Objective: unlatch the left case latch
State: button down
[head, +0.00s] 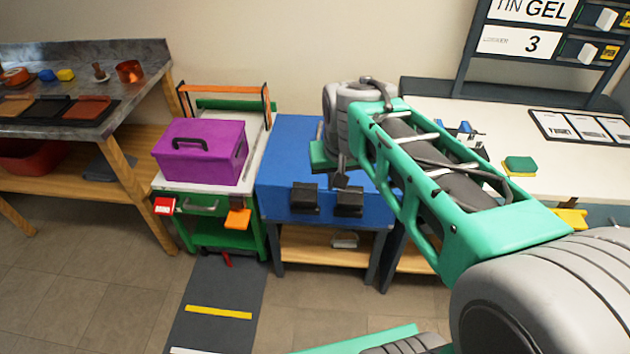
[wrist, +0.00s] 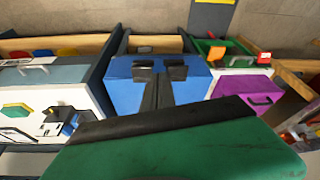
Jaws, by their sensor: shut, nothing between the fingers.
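The blue case (head: 290,160) stands closed on a bench in the middle. Two black latches sit at its front edge: the left latch (head: 305,198) and the right latch (head: 349,203). In the wrist view the scene is turned round, so the left latch (wrist: 177,72) shows on the right and the right latch (wrist: 143,74) on the left. My gripper (head: 341,180) is shut and empty, above the case lid and just behind the right latch in the head view. Its dark fingers (wrist: 157,82) point towards the latches. Contact cannot be told.
A purple case (head: 205,165) stands left on a green-framed cart, with an orange-handled frame behind it. A workbench (head: 60,125) with tools is further left. A white table (head: 540,185) with a sponge and cards is at right. The floor in front is mostly clear.

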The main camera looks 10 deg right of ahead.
jog(key=w+f+m+b, duration=0.1)
jog(key=w+f+b, duration=0.35)
jog(key=w, duration=0.95)
jog(key=m, duration=0.2)
send_over(315, 181)
notch_tip(315, 181, down, 11)
jog(key=shift+s+f+h+b, duration=0.1)
jog(key=shift+s+h+b, duration=0.1)
jog(key=shift+h+b, duration=0.25)
jog(key=x, duration=0.9)
jog(key=shift+f, duration=0.4)
jog(key=shift+s+a+f+p, duration=0.1)
jog(key=shift+s+a+p, duration=0.15)
jog(key=shift+s, duration=0.6)
jog(key=shift+s+a+p, duration=0.15)
jog(key=shift+s+a, duration=0.2)
jog(key=shift+s, duration=0.55)
jog(key=shift+a, duration=0.1)
